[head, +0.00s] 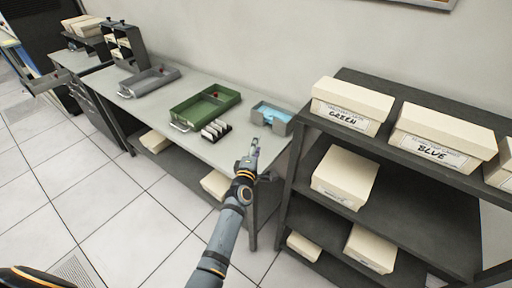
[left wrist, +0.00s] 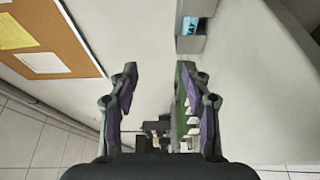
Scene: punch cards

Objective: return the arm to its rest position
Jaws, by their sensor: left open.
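My left arm reaches up from the bottom middle of the head view. Its gripper (head: 252,152) is at the front right part of the long table (head: 160,95), in front of the grey holder with blue cards. In the left wrist view the left gripper (left wrist: 162,95) has its two fingers wide apart with nothing between them. Behind the fingers a green tray (left wrist: 182,85) and pale card blocks show. My right gripper is not in view; only a dark curved part of mine shows at the bottom left of the head view.
A green tray (head: 205,106), a rack of white cards (head: 216,130), a grey tray (head: 149,79) and a blue-card holder (head: 272,117) stand on the table. A dark shelf (head: 415,205) with labelled boxes, GREEN (head: 350,103) and BLUE (head: 440,137), stands right. Floor at left is clear.

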